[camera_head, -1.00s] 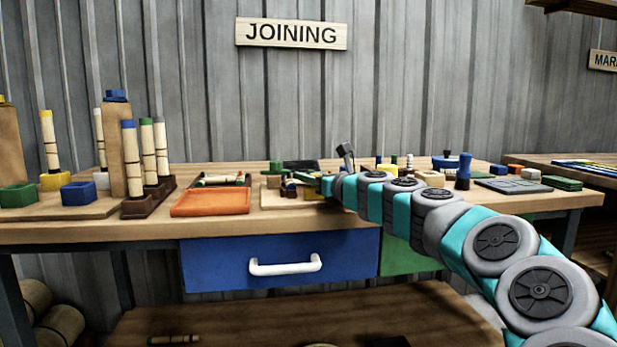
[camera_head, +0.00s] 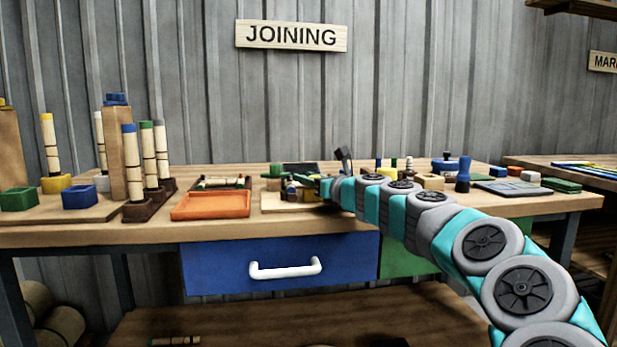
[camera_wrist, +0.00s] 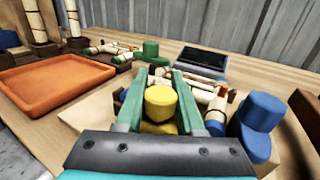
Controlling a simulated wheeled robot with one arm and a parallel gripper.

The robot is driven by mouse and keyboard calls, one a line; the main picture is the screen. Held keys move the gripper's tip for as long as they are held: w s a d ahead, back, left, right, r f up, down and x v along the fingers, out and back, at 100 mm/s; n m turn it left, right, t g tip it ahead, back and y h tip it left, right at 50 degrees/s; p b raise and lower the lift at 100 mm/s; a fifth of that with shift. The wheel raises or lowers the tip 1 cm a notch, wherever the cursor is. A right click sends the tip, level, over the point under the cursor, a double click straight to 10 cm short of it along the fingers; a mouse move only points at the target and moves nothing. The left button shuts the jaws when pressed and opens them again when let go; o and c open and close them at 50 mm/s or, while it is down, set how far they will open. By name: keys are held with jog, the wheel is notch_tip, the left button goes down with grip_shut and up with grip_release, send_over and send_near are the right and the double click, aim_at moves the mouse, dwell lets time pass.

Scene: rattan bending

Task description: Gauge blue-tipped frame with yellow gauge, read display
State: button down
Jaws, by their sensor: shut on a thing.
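My gripper (camera_wrist: 160,98) is shut on the yellow gauge (camera_wrist: 159,101), whose round top shows between the teal fingers in the wrist view. In the head view my gripper (camera_head: 318,187) is low over a pale board on the bench, with a bit of yellow under it. Rattan pieces with dark bindings lie just beyond and right of the fingers; a blue tip (camera_wrist: 215,127) shows at the near end of one. The fingers hide part of this frame and the gauge's lower end. A dark, flat, screen-like panel (camera_wrist: 201,64) stands behind; I cannot read anything on it.
An orange tray (camera_wrist: 50,83) lies left of the board. A blue-topped piece (camera_wrist: 262,112) stands close on the right of my gripper. A green block (camera_wrist: 151,50) sits behind. Upright rattan poles (camera_head: 132,162) stand at the bench's left; small tools crowd the right.

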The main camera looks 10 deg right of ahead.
jog(key=shift+w+r+p, duration=0.15)
jog(key=shift+w+p, duration=0.45)
jog(key=shift+w, duration=0.45)
jog(key=shift+w+f, duration=0.2)
jog(key=c, duration=0.5)
grip_release()
jog(key=shift+s, duration=0.1)
jog(key=shift+v, duration=3.8)
